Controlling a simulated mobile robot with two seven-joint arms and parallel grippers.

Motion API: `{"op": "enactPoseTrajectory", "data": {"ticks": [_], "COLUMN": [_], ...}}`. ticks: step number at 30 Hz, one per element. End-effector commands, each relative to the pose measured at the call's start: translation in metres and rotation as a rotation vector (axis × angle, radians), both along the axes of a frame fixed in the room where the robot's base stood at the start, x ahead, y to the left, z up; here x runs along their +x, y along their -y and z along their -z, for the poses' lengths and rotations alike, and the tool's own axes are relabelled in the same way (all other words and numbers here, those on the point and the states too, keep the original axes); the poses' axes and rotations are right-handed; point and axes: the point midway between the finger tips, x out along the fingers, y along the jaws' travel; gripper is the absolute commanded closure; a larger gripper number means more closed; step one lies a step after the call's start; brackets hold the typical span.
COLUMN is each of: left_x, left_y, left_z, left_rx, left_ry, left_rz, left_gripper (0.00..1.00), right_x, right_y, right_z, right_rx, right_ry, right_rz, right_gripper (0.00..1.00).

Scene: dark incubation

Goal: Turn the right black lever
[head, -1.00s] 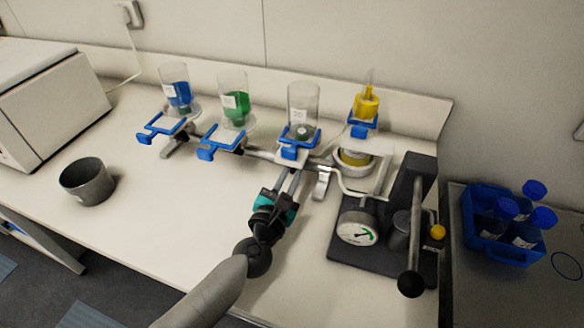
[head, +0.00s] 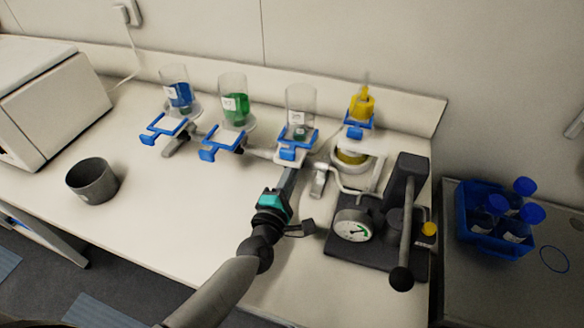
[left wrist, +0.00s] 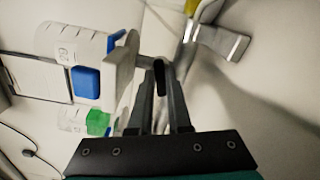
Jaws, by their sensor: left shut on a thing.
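The right black lever (left wrist: 159,77) shows in the left wrist view as a dark piece between my fingertips, below the third funnel's mount. In the head view my own gripper hides it. My left gripper (head: 289,178) comes in from the front and reaches under the clear funnel (head: 300,104) with the blue clamp (head: 297,143). In the left wrist view my left gripper (left wrist: 160,92) is shut on the lever, with its fingers on either side. My right gripper is in neither view.
Funnels with blue (head: 179,93) and green (head: 235,104) liquid stand to the left on the manifold. A silver lever (head: 319,180) sits just right of my gripper. A pump with a gauge (head: 353,226) stands further right. A grey cup (head: 92,182) is at the left; the front table is clear.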

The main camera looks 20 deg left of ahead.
Motion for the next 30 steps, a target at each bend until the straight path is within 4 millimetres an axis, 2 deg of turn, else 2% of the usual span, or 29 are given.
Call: {"op": "enactPoseTrajectory", "data": {"ticks": [12, 30], "left_x": [-0.0002, -0.0002], "left_y": [0.0004, 0.0004], "left_z": [0.0012, 0.0022], "left_rx": [0.267, 0.343], "left_ry": [0.008, 0.012], "left_rz": [-0.001, 0.000], "left_gripper": [1.00, 1.00], "right_x": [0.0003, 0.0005], "right_y": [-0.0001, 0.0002], "right_z": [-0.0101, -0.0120], "right_rx": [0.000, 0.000], "right_ry": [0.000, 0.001], "right_rz": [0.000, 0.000], "right_gripper": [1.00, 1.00]}}
